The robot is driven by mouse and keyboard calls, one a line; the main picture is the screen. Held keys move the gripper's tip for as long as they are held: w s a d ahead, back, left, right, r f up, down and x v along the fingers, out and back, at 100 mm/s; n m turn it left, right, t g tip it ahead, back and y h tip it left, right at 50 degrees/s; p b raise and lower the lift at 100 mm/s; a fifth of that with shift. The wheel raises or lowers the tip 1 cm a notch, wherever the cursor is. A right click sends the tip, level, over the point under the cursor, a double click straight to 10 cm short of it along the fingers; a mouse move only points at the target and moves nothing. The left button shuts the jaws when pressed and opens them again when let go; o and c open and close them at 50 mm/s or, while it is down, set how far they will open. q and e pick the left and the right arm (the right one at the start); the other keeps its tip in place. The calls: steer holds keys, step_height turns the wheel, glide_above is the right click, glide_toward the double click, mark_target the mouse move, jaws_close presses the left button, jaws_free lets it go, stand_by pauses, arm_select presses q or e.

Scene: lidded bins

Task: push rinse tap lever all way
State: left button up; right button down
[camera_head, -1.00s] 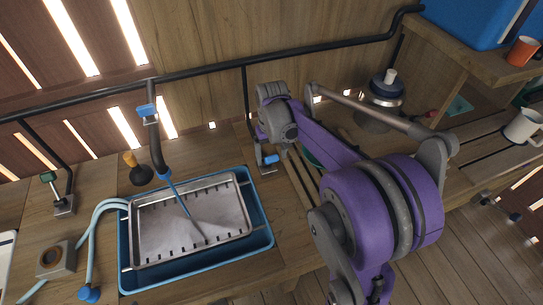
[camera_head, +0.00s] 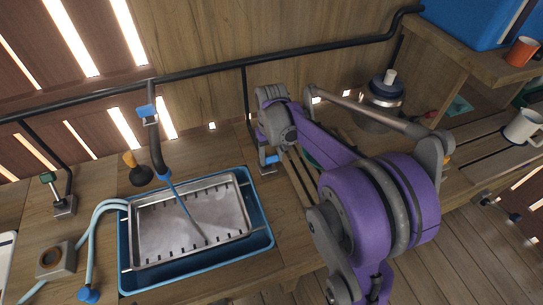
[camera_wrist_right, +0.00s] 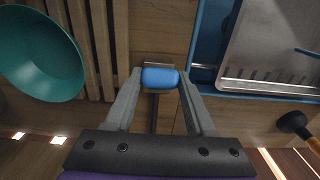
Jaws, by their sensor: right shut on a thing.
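The rinse tap lever (camera_wrist_right: 160,78) has a blue handle and sits on a small plate at the counter, right of the blue basin. My right gripper (camera_wrist_right: 158,84) is shut on the blue handle, with one finger on each side. In the head view the right gripper (camera_head: 264,150) reaches down to the lever, and my wrist hides part of it. The tap spout (camera_head: 155,145), black with blue collars, hangs over the basin. A thin blue line runs from its tip into the tray; I cannot tell if it is water. My left gripper is out of view.
A metal tray (camera_head: 139,225) sits in the blue basin (camera_head: 262,232). A teal bowl (camera_wrist_right: 40,55) and wooden slats lie beside the lever. A plunger (camera_head: 138,172), a pale blue hose (camera_head: 92,250) and a black rail (camera_head: 220,68) are nearby.

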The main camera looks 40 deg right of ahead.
steer(key=shift+w, duration=0.1)
steer(key=shift+w+d+r+g, duration=0.2)
steer(key=shift+w+r+g, duration=0.1)
steer(key=shift+w+g, duration=0.4)
steer(key=shift+w+d+r, duration=0.2)
steer(key=shift+w, duration=0.25)
steer(key=shift+w+d+r, duration=0.15)
steer(key=shift+w, duration=0.25)
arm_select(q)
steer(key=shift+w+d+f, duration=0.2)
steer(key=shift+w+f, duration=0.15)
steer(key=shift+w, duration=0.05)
arm_select(e)
steer(key=w+d+f+g+y, duration=0.1)
steer(key=w+d+f+g, duration=0.1)
steer(key=w, duration=0.5)
steer(key=shift+w+d+f+g, duration=0.15)
steer(key=shift+w+f+g, duration=0.15)
steer(key=shift+w, duration=0.1)
